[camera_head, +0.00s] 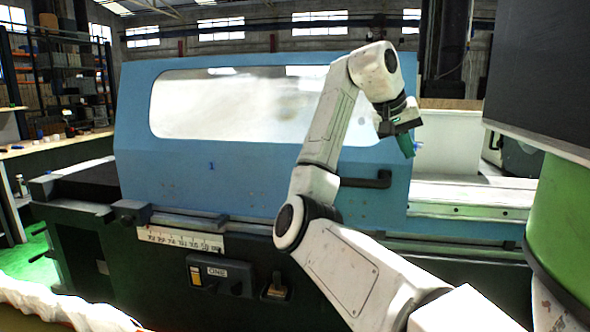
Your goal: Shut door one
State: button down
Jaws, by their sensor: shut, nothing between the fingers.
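Door one is the blue sliding guard (238,167) of the grinder, marked with a "1" and fitted with a long window. It covers the left and middle of the machine. To its right the machine bed is uncovered. Its dark handle (378,180) sticks out low near its right edge, partly behind my arm. My gripper (406,146) is shut and empty, pointing down in front of the door's right edge, above and to the right of the handle. I see no contact with the handle.
A pale rail (470,198) runs along the uncovered bed. A green and black machine part (565,215) stands close at the right. A control panel labelled "ONE" (218,274) sits on the front below the door. A workbench (60,143) stands at the far left.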

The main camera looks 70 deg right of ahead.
aim_at(250, 102)
jog(key=i, duration=1)
